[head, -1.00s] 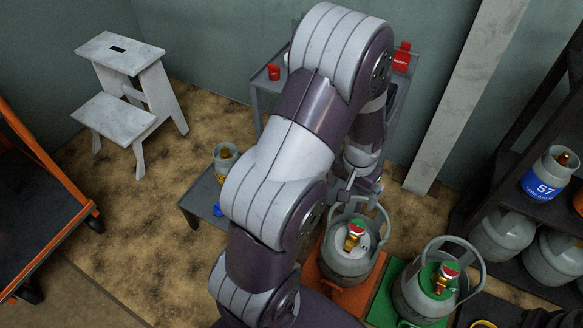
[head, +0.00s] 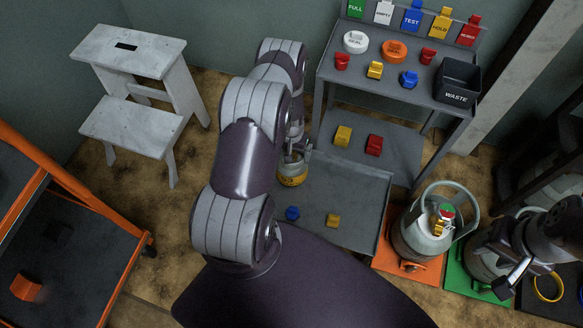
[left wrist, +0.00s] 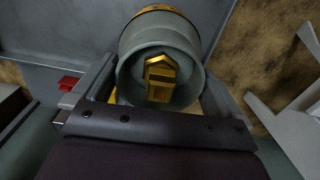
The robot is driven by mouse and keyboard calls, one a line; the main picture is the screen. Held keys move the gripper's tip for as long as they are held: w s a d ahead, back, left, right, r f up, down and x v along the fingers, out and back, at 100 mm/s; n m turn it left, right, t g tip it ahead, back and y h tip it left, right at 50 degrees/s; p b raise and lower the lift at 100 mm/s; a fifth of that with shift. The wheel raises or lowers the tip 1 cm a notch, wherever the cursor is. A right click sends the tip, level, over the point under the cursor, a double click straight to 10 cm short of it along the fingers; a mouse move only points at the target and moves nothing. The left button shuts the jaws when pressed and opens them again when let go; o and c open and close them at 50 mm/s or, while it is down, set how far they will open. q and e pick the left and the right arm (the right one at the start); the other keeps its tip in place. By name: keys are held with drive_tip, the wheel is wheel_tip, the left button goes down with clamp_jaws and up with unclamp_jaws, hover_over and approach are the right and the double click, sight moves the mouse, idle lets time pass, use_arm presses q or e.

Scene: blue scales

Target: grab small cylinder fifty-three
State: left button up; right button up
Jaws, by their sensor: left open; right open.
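A small grey gas cylinder with a yellow band (head: 292,175) stands on the low grey table (head: 345,215), partly hidden by my left arm. Its number cannot be read. My left gripper (head: 298,150) is at its top. In the left wrist view the small cylinder (left wrist: 160,35), with its brass valve inside the collar, sits between the open fingers of my left gripper (left wrist: 160,90). Whether they touch it I cannot tell. My right gripper (head: 508,283) is open and empty at the lower right, over the large cylinders.
A large cylinder (head: 420,236) stands on an orange mat (head: 405,264), with another on a green mat (head: 470,290). A grey bench (head: 385,100) with coloured tags and a waste bin (head: 458,80) stands behind. A white step stool (head: 135,122) and orange cart (head: 100,215) are left.

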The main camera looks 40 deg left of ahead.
use_arm(q)
drive_tip(key=shift+f, duration=0.3)
drive_tip(key=shift+w+r, duration=0.1)
drive_tip(key=c, duration=1.7)
